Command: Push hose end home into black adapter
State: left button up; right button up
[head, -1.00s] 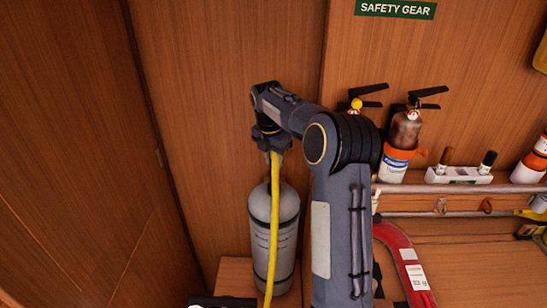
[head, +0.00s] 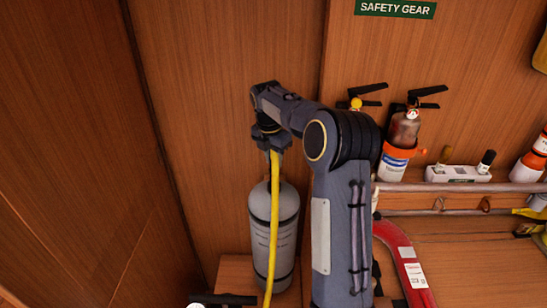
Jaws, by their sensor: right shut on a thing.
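A yellow hose (head: 272,220) hangs down in front of a grey cylinder (head: 286,232) left of centre in the head view. My right gripper (head: 274,150) is above the cylinder's top, pointing down, shut on the upper end of the yellow hose. The gripper and my arm cover the hose's tip and the cylinder's top. I cannot make out the black adapter, nor tell whether the hose end touches it. My left gripper is not in view.
Fire extinguishers (head: 401,140) hang on the wooden wall to the right. A shelf (head: 460,187) there holds a white block with black-capped items (head: 460,172). A red curved object (head: 406,262) lies below. The wall at left is bare.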

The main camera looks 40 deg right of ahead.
jog(key=shift+f, duration=0.25)
jog(key=shift+f+b, duration=0.55)
jog(key=shift+f, duration=0.4)
jog(key=o, duration=1.4)
jog(key=shift+c, duration=0.2)
notch_tip(320, 180, up, 4)
jog(key=p, duration=0.3)
jog(key=shift+r, duration=0.55)
